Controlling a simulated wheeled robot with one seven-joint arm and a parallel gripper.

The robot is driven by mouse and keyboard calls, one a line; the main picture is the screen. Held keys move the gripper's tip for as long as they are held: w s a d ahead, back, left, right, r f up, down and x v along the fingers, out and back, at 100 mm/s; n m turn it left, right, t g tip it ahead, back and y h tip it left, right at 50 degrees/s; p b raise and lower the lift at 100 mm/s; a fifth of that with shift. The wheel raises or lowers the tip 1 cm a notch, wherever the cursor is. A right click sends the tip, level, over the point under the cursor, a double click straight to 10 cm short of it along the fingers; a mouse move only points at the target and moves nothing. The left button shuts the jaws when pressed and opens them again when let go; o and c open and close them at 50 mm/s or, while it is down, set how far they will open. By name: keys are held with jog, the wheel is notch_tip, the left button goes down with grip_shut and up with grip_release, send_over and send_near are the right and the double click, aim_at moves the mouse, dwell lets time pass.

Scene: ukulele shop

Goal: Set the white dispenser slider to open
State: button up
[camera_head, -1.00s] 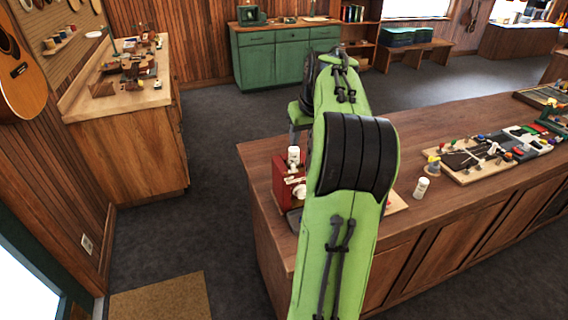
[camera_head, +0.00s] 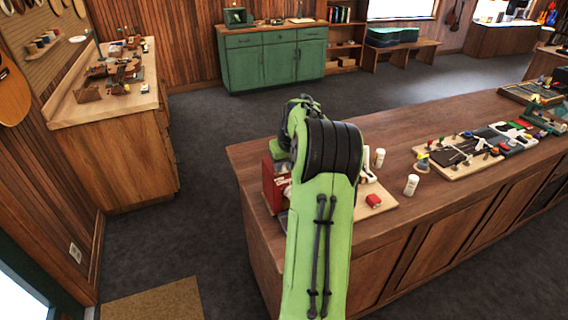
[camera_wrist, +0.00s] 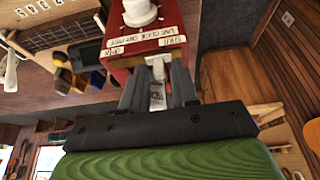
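The red dispenser (camera_wrist: 141,46) fills the top middle of the wrist view, with a white round part (camera_wrist: 140,12) on it and white lettered labels on its faces. The white slider (camera_wrist: 157,92) is a narrow pale piece at the dispenser's near face. My gripper (camera_wrist: 158,72) has its two grey fingers close on either side of the slider, with no clear gap seen. In the head view the dispenser (camera_head: 272,184) stands at the counter's left end. My green arm hides much of it and all of my gripper there.
On the wooden counter, white bottles (camera_head: 411,185) and a board with a small red block (camera_head: 374,201) stand right of my arm. A tool board (camera_head: 462,158) lies farther right. Dark floor is clear left of the counter. Several coloured pieces (camera_wrist: 80,80) show left in the wrist view.

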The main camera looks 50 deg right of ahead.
grip_shut()
jog(key=shift+s+d+p, duration=0.4)
jog(key=shift+s+d, duration=0.1)
jog(key=shift+d, duration=0.4)
jog(key=shift+s+d+p, duration=0.35)
jog(key=shift+s+d, duration=0.15)
jog(key=shift+d, duration=0.35)
jog(key=shift+o, duration=1.3)
grip_release()
jog(key=shift+s, duration=0.1)
